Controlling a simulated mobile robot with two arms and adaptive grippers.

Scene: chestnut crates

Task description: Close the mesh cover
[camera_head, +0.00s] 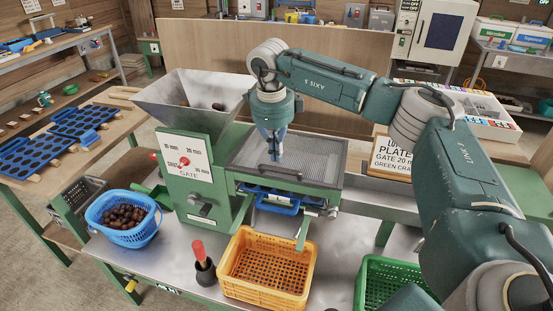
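The mesh cover (315,155) is a grey perforated panel in a metal frame on top of the green sorting machine (205,212). It looks flat or nearly flat over the machine's bed, with a dark handle (289,178) along its front edge. My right gripper (275,155) points straight down over the left-middle part of the mesh, behind the handle. Its blue fingers are close together with nothing seen between them. Whether the tips touch the mesh cannot be told. My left gripper is not in view.
The metal hopper (192,106) rises left of the mesh. A blue basket of chestnuts (107,219), a red-handled tool (201,262), an orange crate (231,286) and a green crate (368,296) stand in front. A sign (391,158) stands right of the mesh.

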